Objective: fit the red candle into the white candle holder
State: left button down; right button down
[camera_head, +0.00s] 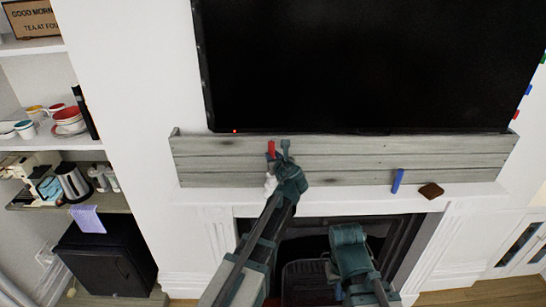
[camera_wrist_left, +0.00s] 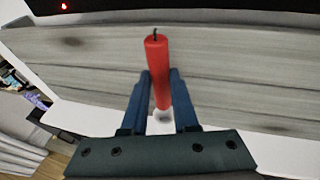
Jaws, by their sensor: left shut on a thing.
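The red candle (camera_head: 271,149) is upright above the mantel, in front of the grey wooden boards. My left gripper (camera_head: 279,157) is shut on it. In the left wrist view the candle (camera_wrist_left: 157,60) stands between the two blue fingers (camera_wrist_left: 159,78), with its dark wick at the top, and leans slightly. The white candle holder (camera_head: 270,183) is on the mantel just below the candle. A pale part of it (camera_wrist_left: 164,117) shows under the candle in the wrist view. I cannot tell whether candle and holder touch. My right gripper (camera_head: 347,236) is low in front of the fireplace; its fingers are unclear.
The white mantel shelf (camera_head: 340,199) also bears a blue upright object (camera_head: 397,180) and a brown block (camera_head: 431,190) at the right. Grey boards (camera_head: 350,160) back it, with a black television (camera_head: 370,60) above. The mantel between holder and blue object looks clear.

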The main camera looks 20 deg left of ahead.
aim_at(273, 179)
pick_arm(q)
jog(key=shift+f+b, duration=0.65)
jog(key=shift+f, duration=0.35)
jog(key=shift+f+b, duration=2.35)
dwell(0.5)
jog(key=c, duration=0.6)
grip_release()
jog(key=p+v, duration=0.4)
jog(key=v, duration=1)
